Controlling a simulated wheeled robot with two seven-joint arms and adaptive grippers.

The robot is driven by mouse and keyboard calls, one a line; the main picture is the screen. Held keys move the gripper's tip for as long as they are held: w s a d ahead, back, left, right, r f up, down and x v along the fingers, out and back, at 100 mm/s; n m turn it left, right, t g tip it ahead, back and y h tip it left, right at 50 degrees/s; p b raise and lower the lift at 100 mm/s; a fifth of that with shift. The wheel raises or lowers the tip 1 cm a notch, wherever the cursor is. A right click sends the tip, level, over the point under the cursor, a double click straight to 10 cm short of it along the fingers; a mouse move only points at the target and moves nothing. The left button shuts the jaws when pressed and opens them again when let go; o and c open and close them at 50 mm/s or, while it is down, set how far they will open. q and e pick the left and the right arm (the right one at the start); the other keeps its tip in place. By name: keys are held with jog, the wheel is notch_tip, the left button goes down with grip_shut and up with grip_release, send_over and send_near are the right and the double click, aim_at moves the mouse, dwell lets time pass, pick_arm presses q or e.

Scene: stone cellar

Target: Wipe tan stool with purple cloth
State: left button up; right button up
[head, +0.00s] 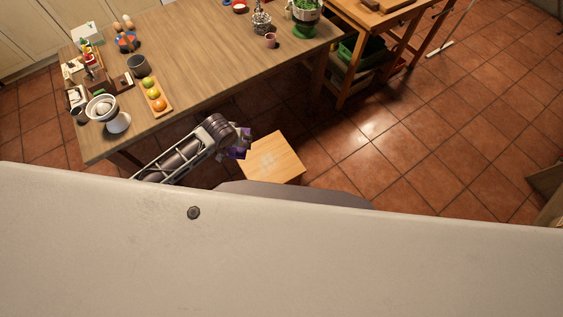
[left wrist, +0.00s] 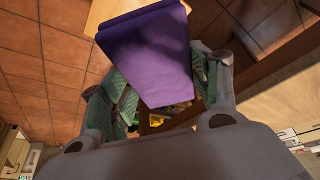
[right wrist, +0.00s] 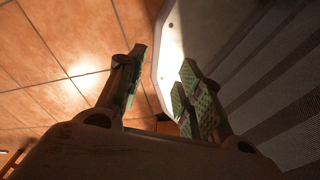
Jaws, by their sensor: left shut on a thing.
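The tan stool (head: 278,160) stands on the tiled floor in front of the long table, its square wooden top facing up with a pale greyish patch on it. My left gripper (head: 238,148) is just beside the stool's left edge. It is shut on the purple cloth (left wrist: 150,55), which fills the space between the green-padded fingers in the left wrist view. A corner of the stool top (left wrist: 105,12) shows behind the cloth there. I cannot tell whether the cloth touches the stool. My right gripper (right wrist: 165,85) has its fingers apart with nothing between them.
The long wooden table (head: 200,50) holds a tray of fruit (head: 156,97), a white kitchen scale (head: 105,113), a dark pot (head: 138,66) and other items. A wooden shelf unit (head: 375,25) stands at upper right. The tiled floor right of the stool is clear.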

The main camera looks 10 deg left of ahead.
jog(key=shift+o, duration=0.5)
jog(key=shift+d, duration=0.15)
pick_arm(q)
jog(key=w+d+f+m+h+b, duration=0.1)
jog(key=w+d+f+m+b, duration=0.1)
jog(key=d+f+b, duration=0.3)
jog(key=w+d+f+m+g+h+b, duration=0.1)
jog(key=d+f+m+b, duration=0.3)
jog(key=f, duration=1)
jog(key=w+d+f+m+h+b, duration=0.1)
jog(key=w+d+f+m+b, duration=0.2)
jog(key=d+f+b, duration=0.4)
notch_tip(320, 180, down, 3)
jog(key=b, duration=0.3)
jog(key=shift+w+d+r+m+g+b, duration=0.15)
jog(key=shift+w+d+m+g+b, duration=0.15)
jog(key=shift+w+m+b, duration=0.1)
pick_arm(e)
jog(key=w+f+t, duration=0.1)
jog(key=w+f, duration=1)
jog(key=w, duration=0.5)
jog(key=shift+a+f+t, duration=0.3)
jog(key=shift+a+f, duration=0.05)
jog(key=shift+a, duration=0.05)
